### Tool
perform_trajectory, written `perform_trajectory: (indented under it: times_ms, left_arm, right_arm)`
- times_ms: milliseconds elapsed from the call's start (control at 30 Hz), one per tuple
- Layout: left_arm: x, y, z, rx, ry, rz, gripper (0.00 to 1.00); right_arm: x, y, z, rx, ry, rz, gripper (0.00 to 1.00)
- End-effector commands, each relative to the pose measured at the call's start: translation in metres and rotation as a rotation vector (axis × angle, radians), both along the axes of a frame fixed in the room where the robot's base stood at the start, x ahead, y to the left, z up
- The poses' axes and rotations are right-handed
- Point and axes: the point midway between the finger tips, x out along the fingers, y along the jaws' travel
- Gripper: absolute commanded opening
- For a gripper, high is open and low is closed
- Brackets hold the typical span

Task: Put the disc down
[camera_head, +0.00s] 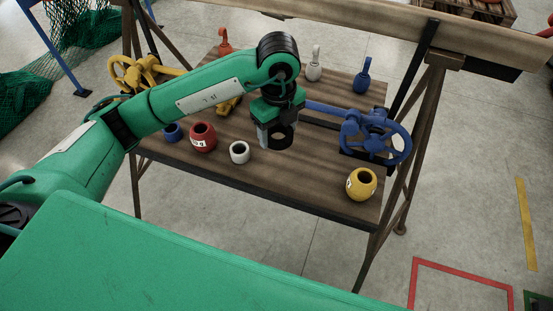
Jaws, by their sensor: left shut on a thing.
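My left gripper (268,134) hangs over the wooden table, near its middle, pointing down. It is shut on a dark, round piece (283,140) that looks like the disc. The arm and the gripper body hide part of the disc. I cannot tell whether the disc touches the table top (290,170) or is held a little above it. My right gripper is not in view.
A white ring-shaped float (239,152), a red one (203,137) and a blue one (172,132) stand left of the gripper. A blue handwheel (378,138) is to the right, with a yellow float (361,185) in front. Bare wood lies between.

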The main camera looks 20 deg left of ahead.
Motion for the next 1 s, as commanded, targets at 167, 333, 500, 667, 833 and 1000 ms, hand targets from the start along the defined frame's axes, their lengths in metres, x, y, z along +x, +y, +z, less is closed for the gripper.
perform_trajectory:
  times_ms: [167,333,500,667,833,1000]
  left_arm:
    - [-0.001,0.001,-0.046,0.001,0.004,0.001,0.40]
    - [0.000,0.001,-0.074,0.001,0.001,0.001,0.40]
    - [0.001,0.001,-0.085,0.001,-0.001,0.001,0.40]
    - [0.000,0.001,-0.106,0.000,0.002,0.001,0.40]
    - [0.000,0.001,-0.124,0.001,-0.001,0.000,0.40]
    - [0.000,0.000,-0.125,0.000,-0.001,0.000,0.40]
  right_arm:
    - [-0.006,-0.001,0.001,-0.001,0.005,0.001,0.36]
    - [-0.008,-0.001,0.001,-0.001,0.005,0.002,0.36]
    - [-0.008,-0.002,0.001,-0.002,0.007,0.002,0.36]
    - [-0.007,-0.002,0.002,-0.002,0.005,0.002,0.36]
    - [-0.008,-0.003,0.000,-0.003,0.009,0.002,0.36]
    - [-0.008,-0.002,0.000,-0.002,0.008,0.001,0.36]
